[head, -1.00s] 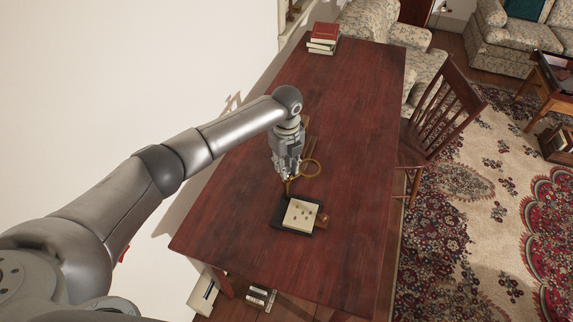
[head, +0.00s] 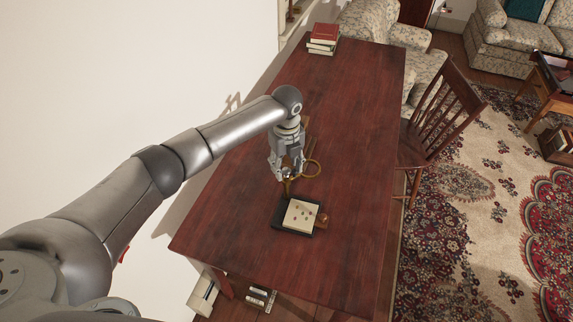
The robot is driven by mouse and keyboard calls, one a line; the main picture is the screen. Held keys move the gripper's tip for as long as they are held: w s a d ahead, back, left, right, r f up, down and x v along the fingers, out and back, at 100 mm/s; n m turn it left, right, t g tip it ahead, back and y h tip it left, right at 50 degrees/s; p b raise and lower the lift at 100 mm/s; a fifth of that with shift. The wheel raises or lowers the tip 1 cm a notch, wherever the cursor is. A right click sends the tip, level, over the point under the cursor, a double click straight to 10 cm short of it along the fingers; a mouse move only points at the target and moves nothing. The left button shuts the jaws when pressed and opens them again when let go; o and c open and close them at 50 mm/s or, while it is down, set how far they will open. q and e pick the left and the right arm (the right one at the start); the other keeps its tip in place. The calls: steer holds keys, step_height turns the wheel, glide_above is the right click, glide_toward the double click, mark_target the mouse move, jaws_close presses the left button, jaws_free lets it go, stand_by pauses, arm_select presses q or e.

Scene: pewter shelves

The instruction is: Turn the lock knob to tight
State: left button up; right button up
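A small stand with a dark base and a cream top plate (head: 299,214) with several dark spots lies on the table. A brass-coloured ring (head: 313,168) and thin brass parts (head: 288,187) show behind it, close to my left gripper. My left gripper (head: 287,176) points down over these brass parts, behind the plate. Its fingers hide what lies between them, and I cannot tell whether they touch anything. The lock knob cannot be made out for certain; it may be behind the fingers. My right gripper is out of view.
The stand is on a dark red wooden table (head: 345,120). A brown rounded piece (head: 322,219) sits at the plate's right side. Stacked books (head: 323,38) are at the far end. A wooden chair (head: 440,110) stands at the right. Most of the tabletop is clear.

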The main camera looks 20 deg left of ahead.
mark_target(286, 170)
arm_select(q)
step_height(286, 170, up, 12)
stand_by(0.7)
steer(key=shift+s+f, duration=0.1)
stand_by(0.3)
